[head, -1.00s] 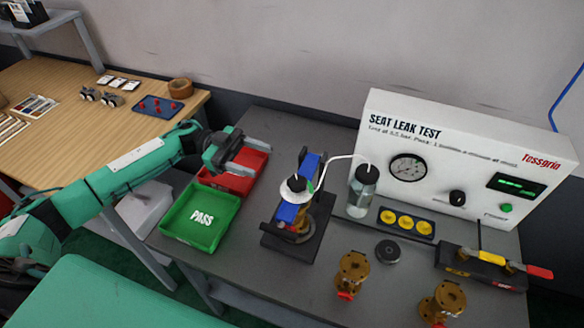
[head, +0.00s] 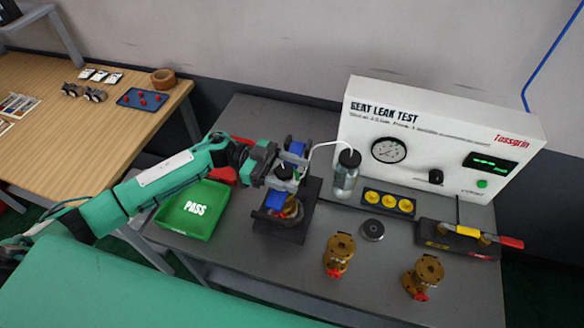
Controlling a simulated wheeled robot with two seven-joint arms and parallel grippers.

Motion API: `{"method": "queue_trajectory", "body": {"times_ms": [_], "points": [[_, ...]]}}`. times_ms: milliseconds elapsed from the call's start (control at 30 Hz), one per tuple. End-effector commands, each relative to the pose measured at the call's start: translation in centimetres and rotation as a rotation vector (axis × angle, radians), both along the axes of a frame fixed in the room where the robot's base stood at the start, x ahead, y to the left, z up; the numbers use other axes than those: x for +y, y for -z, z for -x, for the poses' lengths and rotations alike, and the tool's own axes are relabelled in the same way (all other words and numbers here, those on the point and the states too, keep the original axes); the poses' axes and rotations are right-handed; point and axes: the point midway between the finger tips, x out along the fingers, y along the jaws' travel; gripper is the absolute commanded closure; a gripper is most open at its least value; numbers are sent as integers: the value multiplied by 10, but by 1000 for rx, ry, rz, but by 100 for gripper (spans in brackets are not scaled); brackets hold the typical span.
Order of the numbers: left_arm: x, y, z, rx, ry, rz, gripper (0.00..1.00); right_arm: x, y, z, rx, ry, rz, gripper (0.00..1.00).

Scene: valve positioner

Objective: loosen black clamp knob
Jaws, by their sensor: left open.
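The test clamp (head: 275,201) has a blue frame on a dark base plate, with a brass valve (head: 292,207) in it. Its black knob (head: 284,172) sits at the top, partly hidden by my gripper. My left gripper (head: 289,172) is open at the top of the clamp, with its fingers around or just over the knob. I cannot tell whether they touch it. My right gripper is not in view.
A clear bottle (head: 346,175) with a white tube stands right of the clamp. The green PASS tray (head: 196,208) and red tray (head: 226,172) are left. Two brass valves (head: 338,255) (head: 426,277) stand in front right. The leak test panel (head: 440,150) is behind.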

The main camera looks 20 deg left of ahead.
Motion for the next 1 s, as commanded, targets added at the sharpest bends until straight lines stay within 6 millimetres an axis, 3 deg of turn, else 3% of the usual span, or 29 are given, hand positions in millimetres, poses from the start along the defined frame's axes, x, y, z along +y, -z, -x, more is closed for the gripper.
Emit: {"method": "queue_trajectory", "body": {"times_ms": [333,567,767,1000], "points": [[-3,1,0,0,0,0,42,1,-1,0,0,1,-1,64],[-3,0,0,0,0,0,84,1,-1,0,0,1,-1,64],[-3,-1,0,0,-10,0,84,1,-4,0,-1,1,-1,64],[-3,-3,-1,2,-96,-1,84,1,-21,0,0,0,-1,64]]}}
